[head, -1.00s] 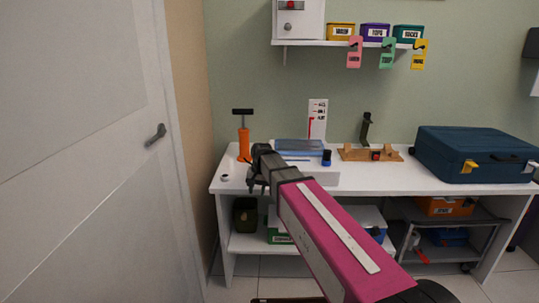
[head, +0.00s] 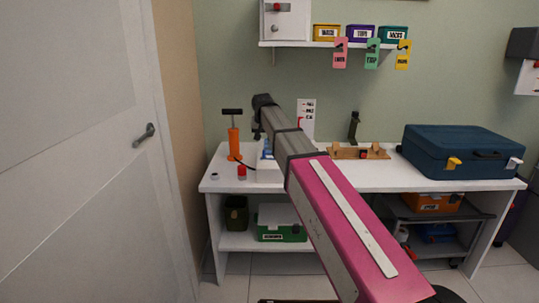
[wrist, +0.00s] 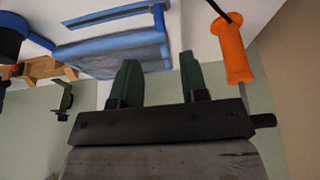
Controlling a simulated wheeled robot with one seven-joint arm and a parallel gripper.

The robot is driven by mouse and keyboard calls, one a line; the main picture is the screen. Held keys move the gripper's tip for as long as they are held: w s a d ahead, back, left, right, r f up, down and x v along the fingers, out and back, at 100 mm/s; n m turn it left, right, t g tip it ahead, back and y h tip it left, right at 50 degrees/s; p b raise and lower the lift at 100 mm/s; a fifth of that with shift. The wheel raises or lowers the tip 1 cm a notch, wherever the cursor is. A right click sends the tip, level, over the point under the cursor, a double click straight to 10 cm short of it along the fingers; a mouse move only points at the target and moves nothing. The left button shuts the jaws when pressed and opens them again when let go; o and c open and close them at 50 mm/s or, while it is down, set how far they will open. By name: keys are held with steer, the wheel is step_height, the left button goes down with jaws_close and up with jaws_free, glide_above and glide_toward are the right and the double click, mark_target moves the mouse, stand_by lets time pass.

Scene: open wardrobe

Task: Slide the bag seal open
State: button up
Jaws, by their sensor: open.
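The bag (wrist: 115,52) is blue and greyish, flat, with a raised blue edge. In the wrist view it is at the upper left, beside my gripper's fingers. A separate blue strip (wrist: 118,13) lies near it on the white surface. A dark rounded part at the wrist view's upper left corner is too cut off to name. In the head view my arm hides nearly all of the bag. My gripper (wrist: 159,78) is open, its two dark green fingers apart with nothing between them. I cannot tell whether a finger touches the bag.
An orange hand pump (head: 234,143) stands left of my arm, with a red-capped item (head: 241,172) before it. A wooden stand (head: 358,152) and a blue case (head: 462,152) are to the right on the white table (head: 400,178). A shelf (head: 340,45) with hanging tags is above.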

mark_target(264, 151)
steer(key=x, duration=1)
steer(key=shift+f, duration=0.35)
jaws_close()
